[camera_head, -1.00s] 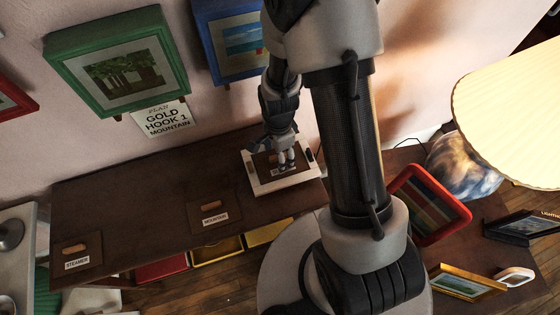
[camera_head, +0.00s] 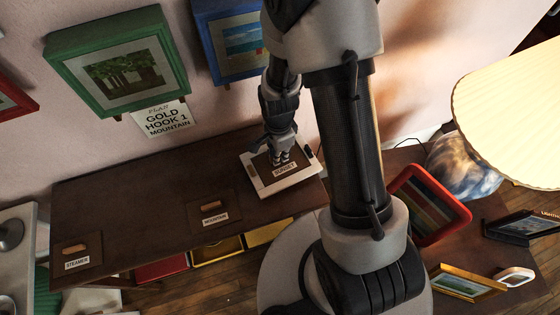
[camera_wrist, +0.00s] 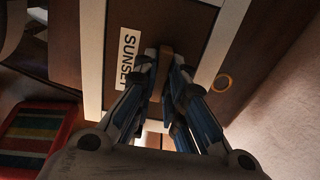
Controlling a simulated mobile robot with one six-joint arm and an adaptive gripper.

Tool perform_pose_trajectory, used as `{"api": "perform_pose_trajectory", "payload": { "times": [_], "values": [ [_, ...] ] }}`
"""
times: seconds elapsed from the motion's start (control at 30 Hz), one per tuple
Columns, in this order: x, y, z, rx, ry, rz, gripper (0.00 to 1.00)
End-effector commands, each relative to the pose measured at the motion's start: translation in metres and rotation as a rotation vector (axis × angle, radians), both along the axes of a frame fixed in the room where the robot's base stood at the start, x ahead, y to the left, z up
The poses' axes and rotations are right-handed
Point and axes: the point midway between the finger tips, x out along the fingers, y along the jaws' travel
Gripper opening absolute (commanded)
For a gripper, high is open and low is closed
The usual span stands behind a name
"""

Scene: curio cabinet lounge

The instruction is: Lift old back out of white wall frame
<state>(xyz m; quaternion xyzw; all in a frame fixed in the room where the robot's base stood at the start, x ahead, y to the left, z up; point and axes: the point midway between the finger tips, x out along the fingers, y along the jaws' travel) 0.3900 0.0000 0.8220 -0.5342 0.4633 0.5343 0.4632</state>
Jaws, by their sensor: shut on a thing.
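The white frame (camera_head: 290,181) lies face down at the right end of the dark shelf. Its brown back, labelled SUNSET (camera_head: 285,169), shows inside the white border. In the wrist view the label (camera_wrist: 128,58) is beside my gripper, with white frame bars (camera_wrist: 92,60) on both sides of the back. My gripper (camera_head: 279,158) is shut on the back's small wooden handle (camera_wrist: 165,53); the fingers hide part of it. I cannot tell whether the back is raised from the frame.
Backs labelled MOUNTAIN (camera_head: 213,206) and STEAMER (camera_head: 75,251) lie farther left on the shelf (camera_head: 140,200). Green (camera_head: 66,75) and blue (camera_head: 206,45) frames hang on the wall above. A red frame (camera_head: 436,237) and a lamp (camera_head: 515,115) stand at right.

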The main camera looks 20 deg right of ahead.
Motion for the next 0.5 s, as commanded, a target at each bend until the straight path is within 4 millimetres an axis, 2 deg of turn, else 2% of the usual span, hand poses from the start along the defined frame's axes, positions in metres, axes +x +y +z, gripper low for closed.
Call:
{"api": "perform_pose_trajectory", "payload": {
  "times": [0.5],
  "values": [
    [0.0002,0.0,0.006,0.0,-0.001,0.0,0.0]
  ]
}}
